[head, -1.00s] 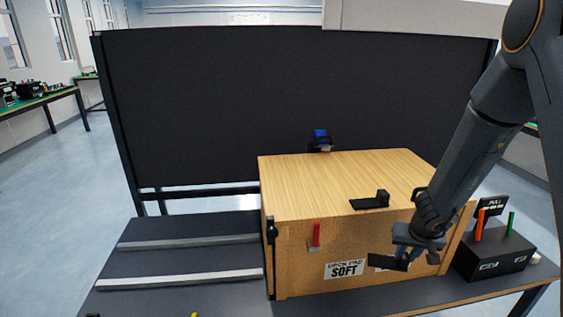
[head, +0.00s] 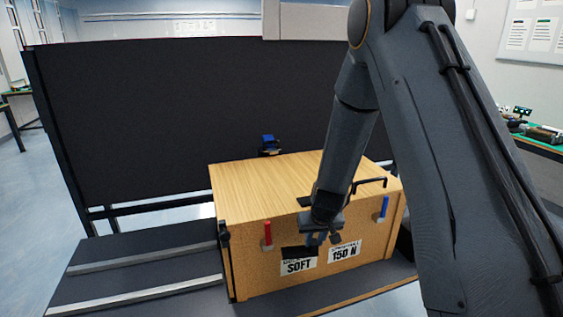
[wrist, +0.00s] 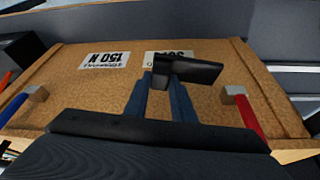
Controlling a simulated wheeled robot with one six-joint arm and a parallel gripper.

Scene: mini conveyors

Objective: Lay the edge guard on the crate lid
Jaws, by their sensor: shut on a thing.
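The crate (head: 238,262) is a large wooden box with a flat, pale wood lid (head: 262,181). My gripper (head: 316,240) is in front of the crate's front face, below the lid's level. It is shut on the black edge guard (head: 297,253), which covers part of the SOFT label in the head view. In the wrist view the edge guard (wrist: 190,69) is a dark angled piece between the blue fingers (wrist: 160,95).
A red lever (head: 267,231) and a blue lever (head: 383,208) stick out from the crate front. A thin black bar (head: 372,181) stands at the lid's right. A blue-topped object (head: 268,142) is behind the lid. A dark panel (head: 150,125) stands behind. The lid's left part is clear.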

